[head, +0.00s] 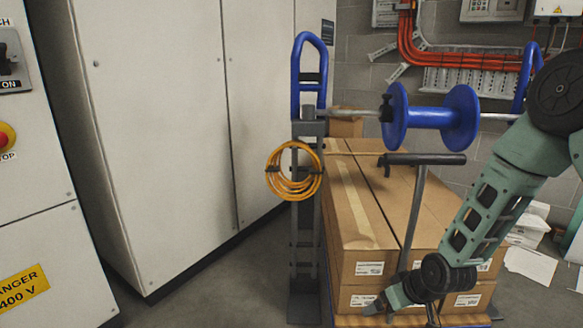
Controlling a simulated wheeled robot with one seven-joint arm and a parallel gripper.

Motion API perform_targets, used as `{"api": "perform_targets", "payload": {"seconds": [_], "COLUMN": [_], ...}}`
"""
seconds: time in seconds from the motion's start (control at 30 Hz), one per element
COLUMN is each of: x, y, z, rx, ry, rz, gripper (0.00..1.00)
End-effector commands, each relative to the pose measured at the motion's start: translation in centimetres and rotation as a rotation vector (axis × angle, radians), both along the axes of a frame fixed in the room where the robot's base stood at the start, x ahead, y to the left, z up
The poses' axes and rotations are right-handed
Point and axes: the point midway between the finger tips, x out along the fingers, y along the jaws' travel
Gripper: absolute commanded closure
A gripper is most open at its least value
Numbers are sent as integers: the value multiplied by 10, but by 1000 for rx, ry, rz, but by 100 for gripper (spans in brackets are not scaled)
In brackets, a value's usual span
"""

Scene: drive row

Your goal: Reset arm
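My gripper (378,304) shows small at the lower middle right of the head view, at the end of my green-grey arm. My arm comes in from the upper right and reaches down in front of the stacked cardboard boxes (352,210). The gripper is low, in front of the lower boxes, with a pointed tip to the left. I cannot tell whether its fingers are apart or together. I see nothing clearly held in it.
Tall grey cabinets (165,110) and a control panel (35,180) line the left. Grey floor (225,285) is free between.

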Motion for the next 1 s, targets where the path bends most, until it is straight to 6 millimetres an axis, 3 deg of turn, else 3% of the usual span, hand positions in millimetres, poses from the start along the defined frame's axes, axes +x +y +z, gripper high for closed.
{"api": "perform_targets", "payload": {"seconds": [0.03, 0.2, 0.4, 0.6, 0.8, 0.9, 1.0], "x": [-9, -61, -143, -217, -273, -298, -294], "y": [17, 62, 95, 102, 98, 93, 93], "z": [23, 83, 144, 183, 207, 217, 243], "rx": [-13, -63, -138, -208, -263, -289, -285], "ry": [19, 126, 240, 325, 381, 404, 408], "rz": [34, 114, 194, 241, 271, 284, 277], "gripper": [1, 1, 1, 1, 1, 1, 1]}}
